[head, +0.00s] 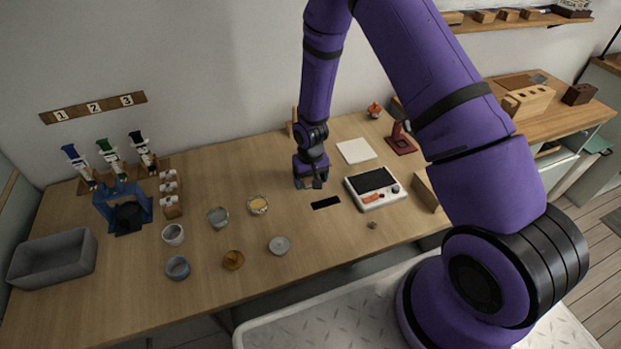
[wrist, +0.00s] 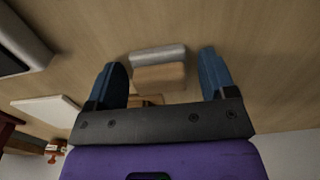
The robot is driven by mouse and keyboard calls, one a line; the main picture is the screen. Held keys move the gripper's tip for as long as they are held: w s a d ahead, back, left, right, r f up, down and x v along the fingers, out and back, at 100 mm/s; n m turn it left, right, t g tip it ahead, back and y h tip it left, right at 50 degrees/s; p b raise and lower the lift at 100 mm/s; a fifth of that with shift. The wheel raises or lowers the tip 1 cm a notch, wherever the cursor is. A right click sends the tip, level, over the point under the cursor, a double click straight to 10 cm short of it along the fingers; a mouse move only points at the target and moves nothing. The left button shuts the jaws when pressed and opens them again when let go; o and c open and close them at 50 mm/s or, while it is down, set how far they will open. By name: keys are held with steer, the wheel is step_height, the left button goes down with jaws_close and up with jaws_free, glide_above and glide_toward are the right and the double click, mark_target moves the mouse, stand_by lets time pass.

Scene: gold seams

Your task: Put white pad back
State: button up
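A flat white square (head: 356,151) lies on the table behind the white device; it also shows at the left of the wrist view (wrist: 48,109). I cannot tell whether this is the white pad. My gripper (head: 311,186) is low over the table, left of the device. In the wrist view its two blue fingers (wrist: 165,80) are spread wide. A small block with a tan face (wrist: 160,77) and a pale grey edge (wrist: 158,54) shows between them, with a gap on each side. In the head view the gripper mostly hides this block.
A white device with a dark screen (head: 373,181) stands right of my gripper. A black rectangle (head: 326,203) lies in front. A grey bin (head: 54,260) is far left. A red stand (head: 401,139) is at the back right.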

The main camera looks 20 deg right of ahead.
step_height(320, 180, up, 26)
steer(key=s+d+t, duration=0.1)
steer(key=s+d, duration=0.1)
steer(key=s, duration=0.1)
steer(key=s+d+r+t, duration=0.25)
steer(key=s+r, duration=0.45)
steer(key=r, duration=0.6)
steer(key=s+d+r+t, duration=0.1)
steer(key=s+r, duration=0.4)
steer(key=s, duration=0.4)
steer(key=s+d+r, duration=0.1)
steer(key=s+r, duration=0.4)
steer(key=s, duration=0.5)
steer(key=shift+s+d+t, duration=0.2)
steer(key=shift+t, duration=0.15)
